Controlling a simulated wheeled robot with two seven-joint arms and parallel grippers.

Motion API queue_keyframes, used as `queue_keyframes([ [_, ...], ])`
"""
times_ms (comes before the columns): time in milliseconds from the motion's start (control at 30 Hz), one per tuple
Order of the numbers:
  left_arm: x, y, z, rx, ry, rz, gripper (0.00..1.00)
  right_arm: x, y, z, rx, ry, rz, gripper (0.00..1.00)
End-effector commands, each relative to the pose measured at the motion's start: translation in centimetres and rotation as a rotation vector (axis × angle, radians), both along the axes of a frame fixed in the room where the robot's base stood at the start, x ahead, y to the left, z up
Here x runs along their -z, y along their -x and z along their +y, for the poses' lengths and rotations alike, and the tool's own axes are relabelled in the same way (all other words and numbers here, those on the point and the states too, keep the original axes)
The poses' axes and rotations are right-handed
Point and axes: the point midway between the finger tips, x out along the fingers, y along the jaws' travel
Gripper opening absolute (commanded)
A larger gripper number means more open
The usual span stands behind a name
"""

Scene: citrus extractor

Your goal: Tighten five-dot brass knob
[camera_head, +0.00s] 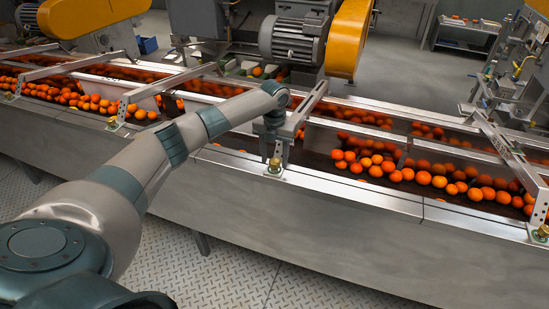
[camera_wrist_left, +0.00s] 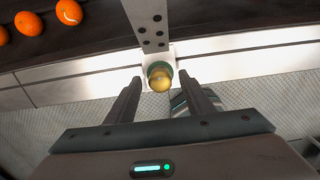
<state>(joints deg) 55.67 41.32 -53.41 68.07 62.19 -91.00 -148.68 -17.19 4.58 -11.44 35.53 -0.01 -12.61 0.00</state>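The brass knob (camera_wrist_left: 159,78) sits in a greenish collar at the end of a metal bracket (camera_wrist_left: 150,28) marked with several dark dots, in the left wrist view. My left gripper (camera_wrist_left: 158,80) is open, with one finger on each side of the knob and a visible gap on both sides. In the head view my left gripper (camera_head: 273,150) points down over the conveyor's front rail. The knob (camera_head: 275,164) shows there in small part at the fingertips. My right gripper is in neither view.
Other brass knobs stand on the front rail to the left (camera_head: 113,122) and right (camera_head: 543,231). Oranges (camera_head: 420,177) fill the conveyor channels behind the rail. A motor (camera_head: 293,40) and yellow guard (camera_head: 347,38) stand behind. The diamond-plate floor (camera_head: 205,280) in front is clear.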

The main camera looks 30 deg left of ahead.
Motion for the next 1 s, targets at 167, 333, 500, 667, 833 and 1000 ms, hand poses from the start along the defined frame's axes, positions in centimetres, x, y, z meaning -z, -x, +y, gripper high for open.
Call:
queue_keyframes([
  [167, 0.1, 0.1, 0.0, 0.0, 0.0, 0.002, 0.48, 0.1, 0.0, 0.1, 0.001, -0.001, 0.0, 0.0],
  [333, -0.7, 0.0, 0.0, 0.0, 0.0, 0.002, 0.48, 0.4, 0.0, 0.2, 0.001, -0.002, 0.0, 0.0],
  [500, -2.5, 0.0, 0.0, 0.001, 0.0, -0.001, 0.48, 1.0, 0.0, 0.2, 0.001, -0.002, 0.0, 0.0],
  [667, -5.3, 0.0, 0.0, 0.001, 0.001, -0.002, 0.48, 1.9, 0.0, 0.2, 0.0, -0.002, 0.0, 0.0],
  [833, -8.8, 0.0, 0.0, 0.0, 0.0, -0.003, 0.48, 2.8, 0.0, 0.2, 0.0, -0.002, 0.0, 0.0],
  [1000, -12.3, 0.0, 0.0, 0.0, -0.001, -0.003, 0.48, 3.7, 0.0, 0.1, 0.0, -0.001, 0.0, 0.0],
])
